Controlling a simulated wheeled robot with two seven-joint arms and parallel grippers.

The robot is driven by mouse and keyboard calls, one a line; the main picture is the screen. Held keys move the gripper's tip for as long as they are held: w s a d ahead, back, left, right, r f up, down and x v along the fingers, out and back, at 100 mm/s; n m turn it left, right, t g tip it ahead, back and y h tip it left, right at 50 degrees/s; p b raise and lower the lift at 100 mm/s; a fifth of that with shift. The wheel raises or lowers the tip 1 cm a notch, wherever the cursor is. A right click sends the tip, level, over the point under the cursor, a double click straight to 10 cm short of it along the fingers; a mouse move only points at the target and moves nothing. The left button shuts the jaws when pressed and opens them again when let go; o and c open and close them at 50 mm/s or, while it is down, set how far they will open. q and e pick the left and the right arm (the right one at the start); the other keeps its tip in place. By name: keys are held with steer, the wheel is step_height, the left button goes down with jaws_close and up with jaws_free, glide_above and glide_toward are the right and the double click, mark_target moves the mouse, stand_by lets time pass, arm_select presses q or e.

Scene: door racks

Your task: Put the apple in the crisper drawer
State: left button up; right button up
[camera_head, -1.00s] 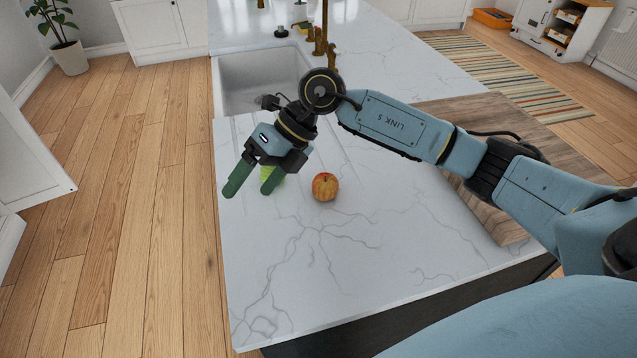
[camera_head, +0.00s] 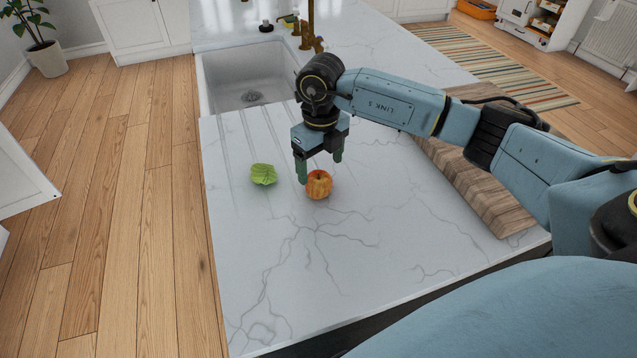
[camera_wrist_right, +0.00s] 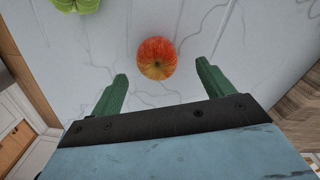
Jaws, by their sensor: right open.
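The apple (camera_head: 319,185), red and yellow, sits on the white marble counter. My right gripper (camera_head: 319,172) is open and empty, pointing down just behind and above the apple. In the right wrist view the apple (camera_wrist_right: 157,58) lies ahead of the two green fingers (camera_wrist_right: 160,80), roughly centred between them and not held. A green leafy vegetable (camera_head: 263,174) lies on the counter to the left of the apple; it also shows in the wrist view (camera_wrist_right: 75,4). The crisper drawer is not in view. My left gripper is not in view.
A sink (camera_head: 246,78) with a brass tap (camera_head: 309,28) is set in the counter (camera_head: 290,270) behind the gripper. A thick wooden board (camera_head: 490,190) lies to the right under my arm. A white door (camera_head: 22,180) stands at the left.

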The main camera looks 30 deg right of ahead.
mark_target(318, 176)
steer(key=f, duration=0.5)
steer(key=shift+a+f, duration=0.1)
steer(key=shift+a, duration=0.15)
steer(key=c, duration=1.2)
